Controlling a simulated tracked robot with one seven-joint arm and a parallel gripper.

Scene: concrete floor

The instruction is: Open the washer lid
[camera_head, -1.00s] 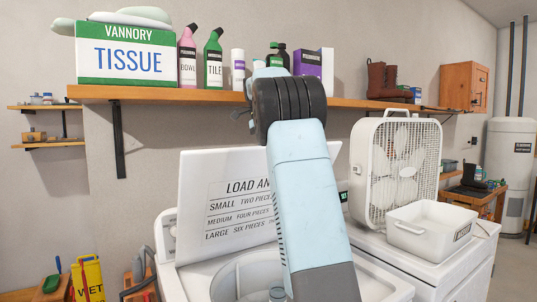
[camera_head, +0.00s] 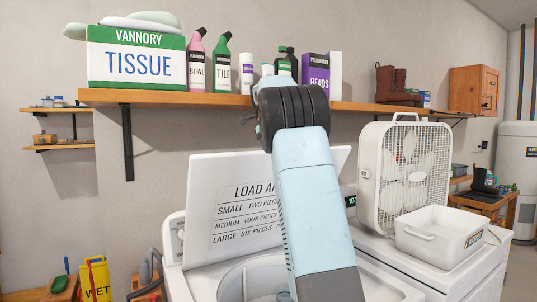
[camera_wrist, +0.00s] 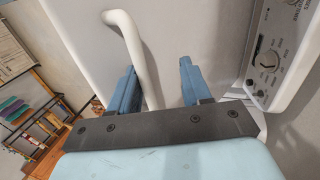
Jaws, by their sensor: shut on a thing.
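The white washer lid (camera_head: 205,211) stands raised, nearly upright, above the washer's open tub (camera_head: 240,277) in the head view. Its printed inner face with load sizes is towards me. My arm crosses in front of its right part and hides that part. My gripper is hidden in the head view. In the wrist view my gripper (camera_wrist: 158,88) has its blue fingers on either side of a white curved handle bar (camera_wrist: 128,32) and is shut on it. The bar seems to belong to the lid; exact finger contact is not clear. The washer's control panel (camera_wrist: 275,55) shows at right.
A shelf (camera_head: 230,98) with a tissue box (camera_head: 137,57) and several bottles runs above the washer. A white box fan (camera_head: 403,170) and a white basin (camera_head: 440,240) stand to the right. A yellow wet-floor sign (camera_head: 95,279) stands low at left.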

